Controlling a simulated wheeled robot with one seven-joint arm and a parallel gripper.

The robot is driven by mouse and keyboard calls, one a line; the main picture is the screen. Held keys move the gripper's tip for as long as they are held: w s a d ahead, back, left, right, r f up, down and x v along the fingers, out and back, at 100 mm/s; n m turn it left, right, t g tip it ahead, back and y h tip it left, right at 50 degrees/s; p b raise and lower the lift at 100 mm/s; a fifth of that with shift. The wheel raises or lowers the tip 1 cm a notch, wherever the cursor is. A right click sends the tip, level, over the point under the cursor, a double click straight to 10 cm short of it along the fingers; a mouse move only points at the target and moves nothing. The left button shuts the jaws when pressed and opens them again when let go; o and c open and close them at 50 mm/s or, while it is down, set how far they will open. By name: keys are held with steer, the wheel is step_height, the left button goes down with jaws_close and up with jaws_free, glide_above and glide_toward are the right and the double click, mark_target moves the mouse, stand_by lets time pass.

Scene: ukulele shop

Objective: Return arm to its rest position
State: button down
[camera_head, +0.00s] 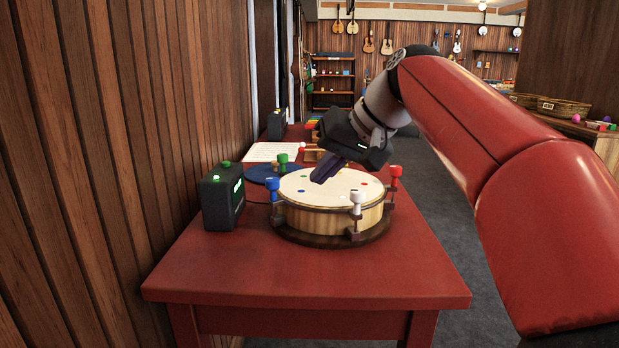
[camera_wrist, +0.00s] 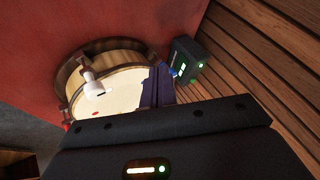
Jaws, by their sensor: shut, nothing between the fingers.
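My gripper (camera_head: 328,170) hangs from my red arm, low over the round wooden drum (camera_head: 312,219) on the red table. Its purple fingers are shut with nothing between them. The fingertips are over the pale drum top; I cannot tell whether they touch it. In the wrist view the fingers (camera_wrist: 158,88) show beside the drum (camera_wrist: 120,92), partly hidden by the gripper's black body. The drum has blue, green, red and white pegs around its rim and small coloured dots on top.
A black box with green lights (camera_head: 222,197) stands left of the drum, near the wood-slat wall (camera_head: 110,150). A white sheet (camera_head: 272,151) and a blue disc (camera_head: 258,172) lie behind. The red table's (camera_head: 300,278) front is bare. Baskets (camera_head: 560,107) stand at right; guitars hang far back.

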steer(key=s+d+f+m+h, duration=0.1)
steer(key=s+d+f+h, duration=0.1)
steer(key=s+d+f, duration=0.2)
steer(key=s+d+f+h, duration=0.2)
steer(key=s+d+f, duration=0.2)
steer(key=s+f, duration=0.7)
steer(key=s+d+f+m+t+h, duration=0.1)
steer(key=s+d+f+h, duration=0.1)
steer(key=s+d+f, duration=0.3)
steer(key=s+f, duration=0.3)
steer(key=f, duration=0.2)
steer(key=shift+f+m+h, duration=0.2)
steer(key=shift+m+h, duration=0.1)
steer(key=shift+h, duration=0.1)
steer(key=shift+r, duration=0.1)
